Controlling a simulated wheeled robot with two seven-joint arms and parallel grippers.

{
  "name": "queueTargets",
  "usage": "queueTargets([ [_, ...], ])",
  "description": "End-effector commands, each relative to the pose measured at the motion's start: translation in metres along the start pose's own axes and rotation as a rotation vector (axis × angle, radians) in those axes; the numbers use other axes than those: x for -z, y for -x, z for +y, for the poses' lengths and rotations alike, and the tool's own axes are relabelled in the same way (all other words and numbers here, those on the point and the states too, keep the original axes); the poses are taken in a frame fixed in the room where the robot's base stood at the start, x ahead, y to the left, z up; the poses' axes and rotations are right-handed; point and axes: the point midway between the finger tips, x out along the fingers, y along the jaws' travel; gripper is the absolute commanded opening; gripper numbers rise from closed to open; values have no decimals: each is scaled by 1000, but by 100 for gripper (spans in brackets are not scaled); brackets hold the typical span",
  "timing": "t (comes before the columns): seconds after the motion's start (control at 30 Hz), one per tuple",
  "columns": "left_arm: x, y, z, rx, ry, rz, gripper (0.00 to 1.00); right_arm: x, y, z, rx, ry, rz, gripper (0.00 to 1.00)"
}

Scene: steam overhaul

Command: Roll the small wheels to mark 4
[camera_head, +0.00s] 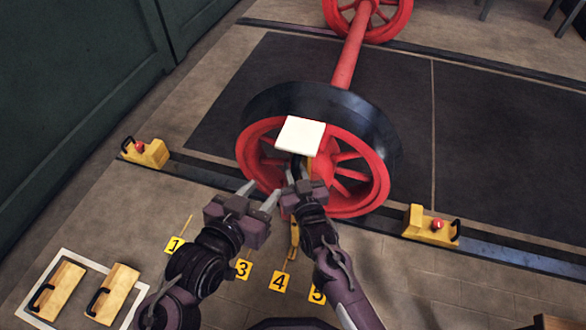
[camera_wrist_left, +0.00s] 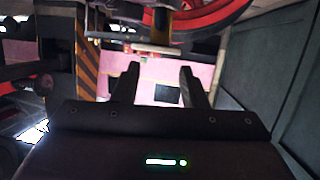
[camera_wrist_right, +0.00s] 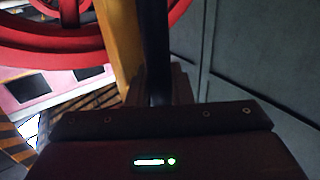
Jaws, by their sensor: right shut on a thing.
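The near red spoked small wheel (camera_head: 372,187), with a dark rim, stands on the rail and is joined by a red axle (camera_head: 349,52) to the far red wheel (camera_head: 395,20). Marks 1 (camera_head: 175,245), 3 (camera_head: 242,268), 4 (camera_head: 279,281) and 5 (camera_head: 317,293) are yellow floor tags; mark 2 is hidden. My right gripper (camera_head: 299,176) is in front of the near wheel, shut on a black bar (camera_wrist_right: 154,45) beside a yellow post (camera_wrist_right: 118,35). My left gripper (camera_head: 261,194) is open and empty just left of it, also in the left wrist view (camera_wrist_left: 157,82).
A yellow chock (camera_head: 146,152) stands on the rail at left, another (camera_head: 430,226) at right. Two yellow blocks (camera_head: 116,293) with black handles lie in a white floor outline. A white square plate (camera_head: 300,135) covers the wheel's middle. A green wall is at left.

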Motion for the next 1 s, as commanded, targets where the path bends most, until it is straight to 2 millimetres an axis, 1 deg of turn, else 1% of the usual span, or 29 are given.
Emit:
queueTargets([
  [0.03, -8, 1, 1, -1, 2, -39, 39, 6, -3, -6, 13, -2, 9, 0],
  [0.1, -17, 2, 2, -3, 4, -77, 39, 6, -3, -7, 16, -3, 10, 0],
  [0.17, -22, 3, 2, -3, 4, -96, 39, 6, -3, -9, 19, -4, 11, 0],
  [0.47, -23, 3, 2, -4, 4, -103, 39, 6, -2, -11, 25, -7, 11, 0],
  [0.5, -23, 3, 2, -4, 4, -102, 39, 5, -2, -11, 24, -7, 10, 24],
  [0.53, -23, 3, 2, -4, 4, -102, 39, 5, -2, -11, 24, -7, 10, 27],
  [1.0, -23, 3, 2, -5, 5, -102, 39, 1, 0, -6, 14, -3, 3, 27],
])
